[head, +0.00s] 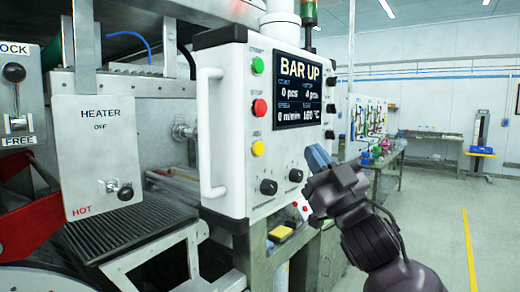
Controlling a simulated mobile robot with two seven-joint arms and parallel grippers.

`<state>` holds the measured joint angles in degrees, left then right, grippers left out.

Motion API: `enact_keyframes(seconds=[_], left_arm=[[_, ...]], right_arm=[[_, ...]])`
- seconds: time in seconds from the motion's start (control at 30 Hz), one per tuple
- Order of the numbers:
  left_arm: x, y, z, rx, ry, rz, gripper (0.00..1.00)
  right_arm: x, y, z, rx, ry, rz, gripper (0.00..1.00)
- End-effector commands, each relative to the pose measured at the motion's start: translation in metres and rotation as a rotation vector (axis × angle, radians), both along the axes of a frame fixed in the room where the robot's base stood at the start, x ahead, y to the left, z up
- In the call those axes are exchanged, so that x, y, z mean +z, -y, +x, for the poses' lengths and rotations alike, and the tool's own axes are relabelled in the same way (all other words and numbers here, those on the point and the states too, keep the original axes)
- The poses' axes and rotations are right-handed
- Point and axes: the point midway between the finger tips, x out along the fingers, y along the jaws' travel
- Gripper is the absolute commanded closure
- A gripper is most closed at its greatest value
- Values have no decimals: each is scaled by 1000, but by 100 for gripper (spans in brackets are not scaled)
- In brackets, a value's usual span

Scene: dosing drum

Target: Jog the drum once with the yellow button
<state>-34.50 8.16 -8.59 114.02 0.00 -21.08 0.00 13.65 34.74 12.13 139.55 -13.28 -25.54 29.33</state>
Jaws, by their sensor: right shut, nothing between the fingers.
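The yellow button (258,148) is on the left side of the white control panel (222,120), below a red button (259,108) and a green button (258,65). My right gripper (318,158) is shut and empty. It is to the right of the yellow button, near the panel's right edge, and appears apart from the button. The panel's screen (298,90) reads "BAR UP", 0 m/min and 160 °C. My left gripper is not in view. The drum cannot be clearly made out.
A white handle (209,135) stands out from the panel's left side. Black knobs (269,187) are low on the panel. A heater box (100,150) and a red lever part (28,222) are at left. The floor (440,220) at right is open.

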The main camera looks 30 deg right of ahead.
Motion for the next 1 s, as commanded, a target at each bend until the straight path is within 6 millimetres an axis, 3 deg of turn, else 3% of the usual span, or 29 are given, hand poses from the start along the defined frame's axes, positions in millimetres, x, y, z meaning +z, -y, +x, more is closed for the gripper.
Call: enact_keyframes(seconds=[0.27,0.67,1.0], left_arm=[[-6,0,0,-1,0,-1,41],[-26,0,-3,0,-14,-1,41],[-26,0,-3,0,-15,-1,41]], right_arm=[[-1,-6,14,0,1,0,100],[-2,-24,58,0,-1,-1,100],[0,-33,80,0,0,0,100]])
